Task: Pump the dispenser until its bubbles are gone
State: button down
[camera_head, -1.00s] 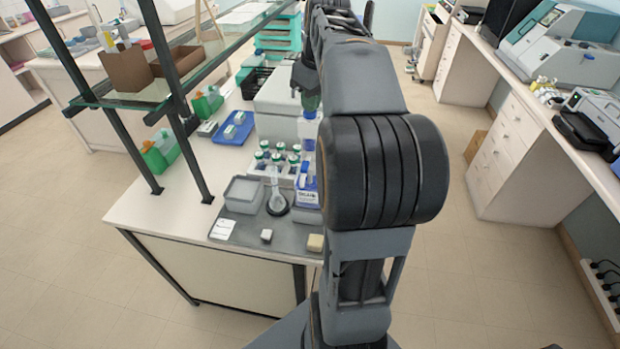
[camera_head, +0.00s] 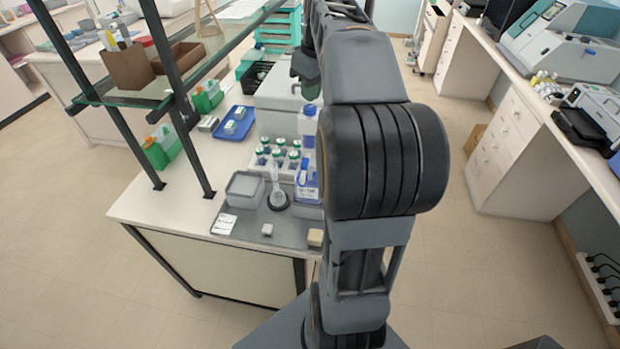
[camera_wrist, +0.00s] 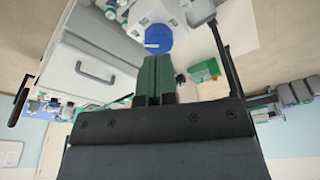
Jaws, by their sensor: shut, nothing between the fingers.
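The dispenser (camera_head: 308,126) is a pale bottle with a blue top. It stands upright on the bench beside my arm, partly hidden by it in the head view. In the wrist view its round blue top (camera_wrist: 158,39) with a small white spout shows just beyond my fingertips. My gripper (camera_wrist: 154,62) has its green fingers together, with nothing between them. In the head view my gripper (camera_head: 308,88) is a dark shape just above the blue top, apart from it. Bubbles are too small to make out.
A rack of several green-capped bottles (camera_head: 279,158) stands in front of the dispenser. A blue-labelled wash bottle (camera_head: 306,187), a grey tray (camera_head: 244,187) and a dark mat (camera_head: 240,232) are nearer. A glass shelf (camera_head: 140,92) on dark posts stands left.

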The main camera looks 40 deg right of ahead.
jog(key=shift+r, duration=0.1)
notch_tip(320, 180, up, 3)
jog(key=p, duration=0.2)
jog(key=shift+p, duration=0.3)
jog(key=shift+r, duration=0.9)
jog(key=s+a+f+m+t+b, duration=0.1)
jog(key=s+a+f+b, duration=0.1)
jog(key=s+a+f, duration=0.3)
jog(key=s+a+f+m+t+b, duration=0.1)
jog(key=s+a+f, duration=0.5)
jog(key=a+f, duration=0.8)
jog(key=shift+a+f+m+t+b, duration=0.2)
jog(key=shift+a+m+t+b, duration=0.1)
jog(key=shift+a+b, duration=0.25)
jog(key=c, duration=1.8)
grip_release()
jog(key=shift+s, duration=0.1)
